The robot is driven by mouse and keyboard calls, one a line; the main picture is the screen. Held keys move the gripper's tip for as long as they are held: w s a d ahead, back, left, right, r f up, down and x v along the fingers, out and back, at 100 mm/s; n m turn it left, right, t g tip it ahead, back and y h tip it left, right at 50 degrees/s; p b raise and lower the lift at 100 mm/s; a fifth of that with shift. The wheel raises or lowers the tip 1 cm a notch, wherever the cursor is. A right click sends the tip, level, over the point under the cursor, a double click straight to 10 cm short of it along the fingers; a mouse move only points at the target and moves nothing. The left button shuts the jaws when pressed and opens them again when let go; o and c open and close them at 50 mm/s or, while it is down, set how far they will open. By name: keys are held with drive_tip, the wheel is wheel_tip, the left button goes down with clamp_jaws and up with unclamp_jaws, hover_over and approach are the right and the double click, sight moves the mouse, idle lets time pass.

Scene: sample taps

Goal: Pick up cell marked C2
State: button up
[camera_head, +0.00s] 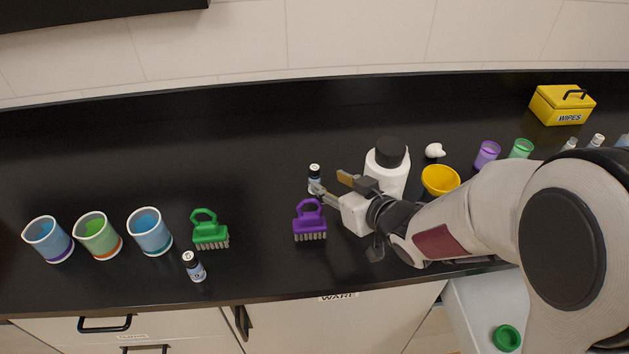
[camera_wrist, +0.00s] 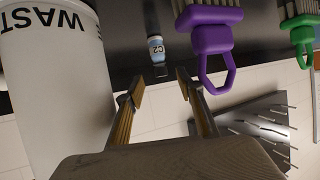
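The small vial (camera_wrist: 156,50) with a dark cap and a pale blue label reading C2 is in the wrist view, ahead of my fingertips and between their lines. In the head view this vial (camera_head: 314,174) stands upright on the black bench, just beyond my gripper's left finger. My gripper (camera_head: 331,183) is open and empty; in the wrist view both fingers of the gripper (camera_wrist: 161,80) are spread, with a gap to the vial.
A white bottle (camera_head: 386,177) with a black cap stands close right of my gripper. A purple brush (camera_head: 310,222) is close on the left, a green brush (camera_head: 210,232) farther left. Several cups line the left. A yellow bowl (camera_head: 440,180) is at right. The bench behind the vial is clear.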

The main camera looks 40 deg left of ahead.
sight(317, 175)
drive_tip(key=shift+w+a+f, duration=0.15)
drive_tip(key=shift+a, duration=0.2)
drive_tip(key=shift+x, duration=3.1)
clamp_jaws()
